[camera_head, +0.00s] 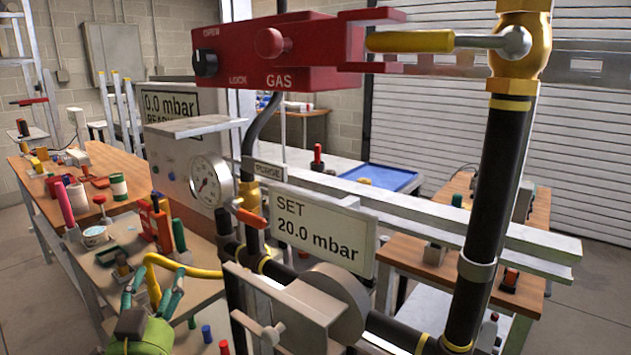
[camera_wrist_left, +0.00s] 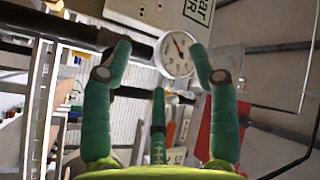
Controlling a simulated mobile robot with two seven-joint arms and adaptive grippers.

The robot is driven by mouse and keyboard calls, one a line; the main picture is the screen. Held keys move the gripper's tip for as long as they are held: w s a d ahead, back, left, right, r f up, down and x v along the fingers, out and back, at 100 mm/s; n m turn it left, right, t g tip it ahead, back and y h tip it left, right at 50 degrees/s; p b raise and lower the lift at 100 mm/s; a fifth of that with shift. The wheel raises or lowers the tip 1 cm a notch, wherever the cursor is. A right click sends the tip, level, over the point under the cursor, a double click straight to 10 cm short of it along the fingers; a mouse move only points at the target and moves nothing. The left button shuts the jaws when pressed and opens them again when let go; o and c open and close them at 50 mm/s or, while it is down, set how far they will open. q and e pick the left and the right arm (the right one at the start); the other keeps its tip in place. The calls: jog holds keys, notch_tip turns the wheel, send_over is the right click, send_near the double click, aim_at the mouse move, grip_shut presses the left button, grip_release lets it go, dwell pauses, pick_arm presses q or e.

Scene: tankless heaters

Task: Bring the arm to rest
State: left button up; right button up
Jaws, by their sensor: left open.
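My left gripper (camera_head: 150,292) has a green body and teal fingers and shows at the lower left of the head view. Its fingers are spread apart, with nothing held between them. A yellow hose (camera_head: 190,268) passes behind it in that view. In the left wrist view the open fingers (camera_wrist_left: 160,75) point toward a round pressure gauge (camera_wrist_left: 176,54), which appears beyond the fingertips. The same gauge (camera_head: 208,183) shows in the head view, to the right of and above the gripper. My right gripper is not in view.
A red gas lock bar (camera_head: 290,48) with a yellow-handled valve (camera_head: 410,41) crosses the top. Black pipes (camera_head: 495,190) stand at right, and a "SET 20.0 mbar" sign (camera_head: 318,232) is in the middle. A wooden bench (camera_head: 120,163) with several tools stands at left.

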pick_arm(q)
jog(key=s+f+n+g, duration=0.2)
jog(key=s+f+g, duration=0.25)
jog(key=f, duration=0.85)
jog(key=s+d+f+n+g+h, duration=0.1)
jog(key=s+d+f+g, duration=0.2)
jog(key=s+f+g, duration=0.55)
jog(key=s+d+f+n+g+h, duration=0.1)
jog(key=s+d+f+g+h, duration=0.2)
jog(key=s+f, duration=1)
jog(key=s+f+g+y+p, duration=0.1)
jog(key=s+f+g+p, duration=0.15)
jog(key=f, duration=1.65)
jog(key=s+a+f+p, duration=0.1)
jog(key=s+a+f, duration=0.2)
jog(key=s+f, duration=0.9)
jog(key=s, duration=0.4)
jog(key=shift+s+f+m+g+y, duration=0.3)
jog(key=shift+s+f+m+g, duration=0.05)
jog(key=shift+f+m, duration=0.05)
